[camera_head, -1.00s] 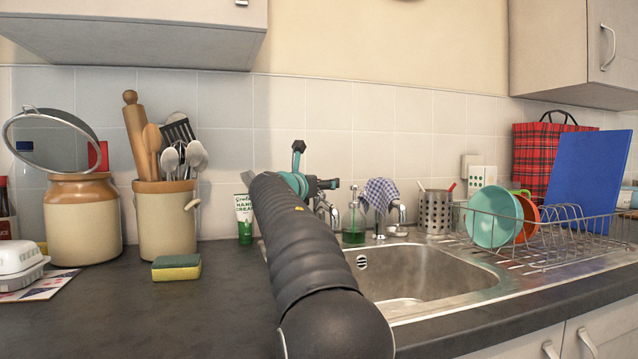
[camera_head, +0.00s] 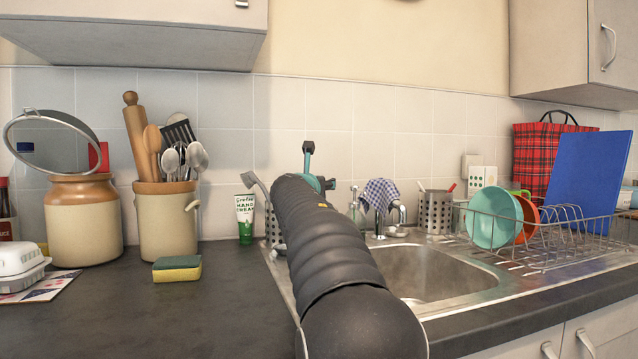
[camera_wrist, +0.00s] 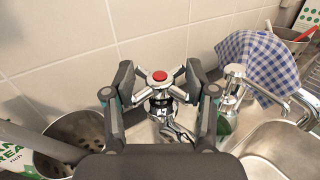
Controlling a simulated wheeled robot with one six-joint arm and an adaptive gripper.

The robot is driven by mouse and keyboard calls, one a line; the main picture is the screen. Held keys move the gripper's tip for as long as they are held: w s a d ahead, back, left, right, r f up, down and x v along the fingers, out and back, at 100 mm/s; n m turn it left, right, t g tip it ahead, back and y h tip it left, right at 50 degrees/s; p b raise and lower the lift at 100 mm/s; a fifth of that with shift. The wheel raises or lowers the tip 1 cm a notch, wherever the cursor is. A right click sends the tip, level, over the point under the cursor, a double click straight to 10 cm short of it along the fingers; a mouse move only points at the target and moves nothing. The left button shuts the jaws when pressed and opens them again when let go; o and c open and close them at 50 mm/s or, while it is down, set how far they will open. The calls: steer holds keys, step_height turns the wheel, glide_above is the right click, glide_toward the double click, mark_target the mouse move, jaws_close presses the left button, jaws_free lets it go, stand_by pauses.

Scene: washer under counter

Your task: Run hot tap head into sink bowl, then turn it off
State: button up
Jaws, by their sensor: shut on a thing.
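The hot tap head (camera_wrist: 160,77), chrome with several cross arms and a red centre button, stands upright between my fingers in the wrist view. My gripper (camera_wrist: 160,82) is shut on it, one finger at each side. In the head view my arm hides this tap and most of my gripper; only teal and black parts show. The sink bowl (camera_head: 435,272) is steel, right of my arm, and its edge also shows in the wrist view (camera_wrist: 280,150). I see no water stream, but the tap's outlet is hidden.
A checked cloth (camera_head: 381,193) hangs over another tap. A soap bottle (camera_wrist: 229,105) stands close right of my gripper, a perforated steel holder (camera_wrist: 75,140) close left. The dish rack (camera_head: 560,235) is at the right. Tiled wall lies behind; counter in front of the jars is mostly clear.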

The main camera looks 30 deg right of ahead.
steer(key=shift+n+t+y, duration=0.3)
steer(key=shift+t, duration=0.1)
steer(key=o, duration=1.2)
steer(key=shift+c, duration=0.2)
steer(key=v, duration=1.2)
